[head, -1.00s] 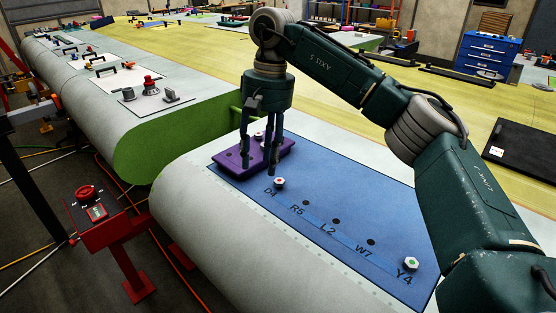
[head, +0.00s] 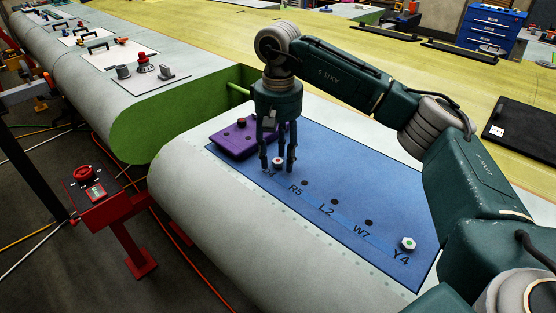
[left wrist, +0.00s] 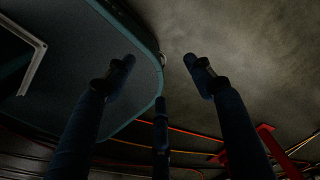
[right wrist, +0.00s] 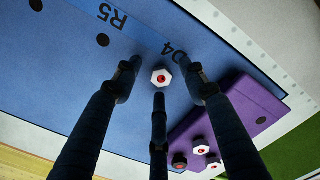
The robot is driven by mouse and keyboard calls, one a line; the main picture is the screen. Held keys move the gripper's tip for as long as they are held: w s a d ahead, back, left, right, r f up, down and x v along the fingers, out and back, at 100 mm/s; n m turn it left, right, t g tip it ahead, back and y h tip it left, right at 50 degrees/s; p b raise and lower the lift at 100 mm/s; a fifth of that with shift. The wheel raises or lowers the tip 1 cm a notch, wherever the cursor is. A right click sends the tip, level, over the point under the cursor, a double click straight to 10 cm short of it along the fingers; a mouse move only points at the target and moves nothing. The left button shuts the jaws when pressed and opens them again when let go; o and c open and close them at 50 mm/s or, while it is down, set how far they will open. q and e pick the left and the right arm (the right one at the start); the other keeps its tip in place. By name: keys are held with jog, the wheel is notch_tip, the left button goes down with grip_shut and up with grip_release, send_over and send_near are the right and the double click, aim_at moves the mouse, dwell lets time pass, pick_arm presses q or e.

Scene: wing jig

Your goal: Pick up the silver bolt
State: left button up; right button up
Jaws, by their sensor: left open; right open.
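A silver-white hexagonal bolt (head: 278,162) with a red centre stands at D4 on the blue panel (head: 330,190). In the right wrist view the bolt (right wrist: 161,77) is in front of the three spread fingers. My right gripper (head: 278,168) is open, pointing down, with its fingertips around the bolt; I cannot tell whether they touch it. Another silver-white bolt (head: 408,243), with a green centre, stands at Y4. My left gripper (left wrist: 159,73) is open and empty in the left wrist view, and it is not in the head view.
Empty dark holes lie along the panel at R5, L2 and W7. A red stand (head: 105,205) with a button is left of the wing section.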

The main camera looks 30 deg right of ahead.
aim_at(278, 160)
jog(key=shift+f, duration=0.25)
grip_shut()
pick_arm(q)
jog(key=shift+s+d, duration=0.1)
jog(key=shift+s, duration=0.55)
pick_arm(e)
jog(key=shift+w+r, duration=0.1)
jog(key=shift+r, duration=0.45)
notch_tip(278, 160, up, 5)
jog(key=shift+f+b, duration=0.1)
jog(key=shift+b, duration=0.65)
pick_arm(q)
jog(key=r+p, duration=0.1)
jog(key=p, duration=0.1)
jog(key=shift+w+p, duration=0.1)
jog(key=shift+p, duration=0.2)
pick_arm(e)
notch_tip(278, 160, up, 14)
